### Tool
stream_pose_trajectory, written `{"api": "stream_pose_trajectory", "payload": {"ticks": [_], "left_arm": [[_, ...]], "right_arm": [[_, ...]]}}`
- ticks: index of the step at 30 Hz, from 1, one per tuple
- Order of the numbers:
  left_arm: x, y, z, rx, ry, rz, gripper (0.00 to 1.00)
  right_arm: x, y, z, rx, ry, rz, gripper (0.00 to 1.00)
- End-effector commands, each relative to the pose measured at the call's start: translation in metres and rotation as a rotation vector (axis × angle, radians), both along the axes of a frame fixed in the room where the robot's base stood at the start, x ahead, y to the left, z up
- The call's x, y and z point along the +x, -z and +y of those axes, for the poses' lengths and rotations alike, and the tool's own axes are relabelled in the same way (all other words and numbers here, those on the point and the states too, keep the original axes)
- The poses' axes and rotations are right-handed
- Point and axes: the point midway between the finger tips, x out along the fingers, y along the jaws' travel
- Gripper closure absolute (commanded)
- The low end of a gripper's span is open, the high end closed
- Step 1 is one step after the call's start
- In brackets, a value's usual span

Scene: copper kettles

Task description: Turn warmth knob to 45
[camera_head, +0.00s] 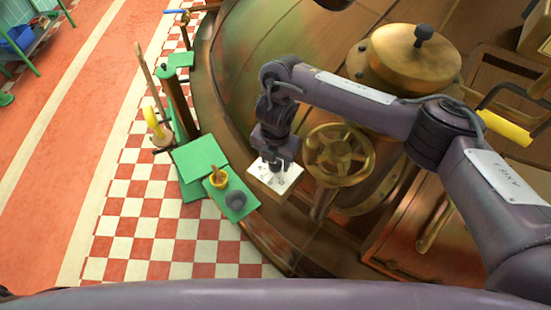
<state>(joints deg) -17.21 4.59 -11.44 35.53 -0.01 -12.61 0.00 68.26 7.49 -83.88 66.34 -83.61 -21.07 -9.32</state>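A small box with a white dial face (261,179) stands on the rim of the big copper kettle, left of a brass handwheel. The markings on the face are too small to read. My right arm reaches in from the right, and its gripper (278,166) points down over the white face. The gripper covers the middle of the face, so the warmth knob is hidden or cannot be made out. Whether the fingers touch a knob, and how far apart they are, cannot be told. My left gripper is not in view.
The brass handwheel (338,154) is close right of the gripper. A domed brass lid (414,60) stands behind my arm. The checkered floor (150,215) beyond is mostly clear.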

Motion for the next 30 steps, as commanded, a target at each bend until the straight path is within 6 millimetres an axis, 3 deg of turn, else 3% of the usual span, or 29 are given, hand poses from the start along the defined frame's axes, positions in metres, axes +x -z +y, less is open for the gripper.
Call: {"api": "stream_pose_trajectory", "payload": {"ticks": [11, 21, 30], "left_arm": [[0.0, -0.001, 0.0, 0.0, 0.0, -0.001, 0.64], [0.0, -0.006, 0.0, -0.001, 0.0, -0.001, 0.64], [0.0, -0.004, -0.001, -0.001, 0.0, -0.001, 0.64]], "right_arm": [[-0.001, -0.002, 0.0, -0.001, -0.003, 0.002, 0.45], [0.001, -0.053, -0.001, -0.003, -0.004, -0.004, 0.45], [-0.001, -0.076, -0.001, -0.001, -0.001, 0.002, 0.45]]}}
